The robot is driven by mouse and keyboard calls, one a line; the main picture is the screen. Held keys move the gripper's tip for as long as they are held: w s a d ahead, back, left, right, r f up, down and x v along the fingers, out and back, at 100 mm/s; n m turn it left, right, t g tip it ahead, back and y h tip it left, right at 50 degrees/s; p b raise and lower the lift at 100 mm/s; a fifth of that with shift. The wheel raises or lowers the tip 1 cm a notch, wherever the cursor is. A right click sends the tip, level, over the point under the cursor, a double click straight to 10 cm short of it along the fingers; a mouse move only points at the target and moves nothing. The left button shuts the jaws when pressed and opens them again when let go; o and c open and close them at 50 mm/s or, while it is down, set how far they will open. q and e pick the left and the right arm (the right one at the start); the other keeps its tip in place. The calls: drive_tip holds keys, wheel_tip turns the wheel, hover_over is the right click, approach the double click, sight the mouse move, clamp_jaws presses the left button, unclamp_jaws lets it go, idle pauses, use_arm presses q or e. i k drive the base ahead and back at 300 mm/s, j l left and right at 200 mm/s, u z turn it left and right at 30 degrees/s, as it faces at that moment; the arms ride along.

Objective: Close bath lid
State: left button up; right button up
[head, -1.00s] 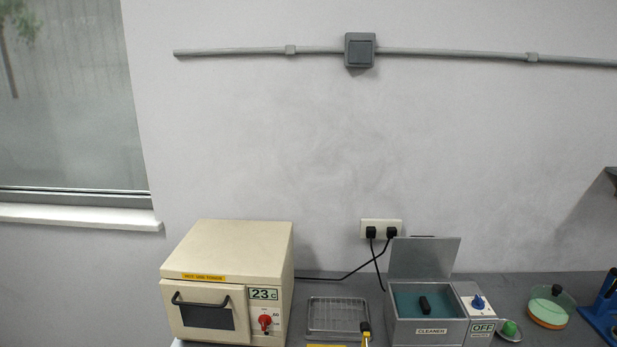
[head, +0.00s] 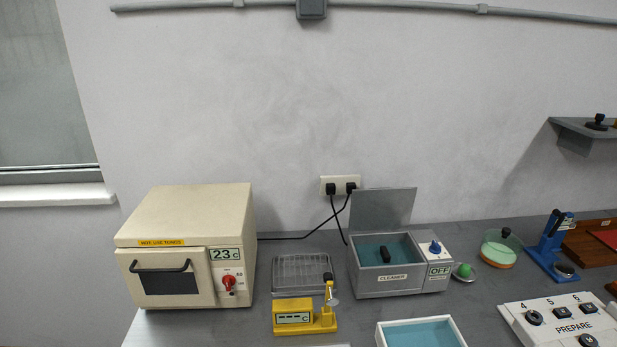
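The bath is a grey metal box labelled CLEANER (head: 393,278) on the table, right of the oven. Its grey lid (head: 382,208) stands open, roughly upright along the back edge. Blue-green liquid or lining shows inside, with a small black object (head: 385,254) in the middle. A control box with a blue knob (head: 435,248) and an OFF label is on its right side. Neither of my grippers shows in the head view.
A cream oven (head: 187,245) stands left. A wire rack (head: 302,272) and a yellow device (head: 304,317) lie between oven and bath. A white tray (head: 379,336) is in front.

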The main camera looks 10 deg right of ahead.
sight(388, 207)
drive_tip(key=l+u, duration=0.3)
drive_tip(key=u, duration=0.15)
drive_tip(key=k+l+u, duration=0.1)
drive_tip(key=l+u, duration=0.3)
drive_tip(key=j, duration=0.1)
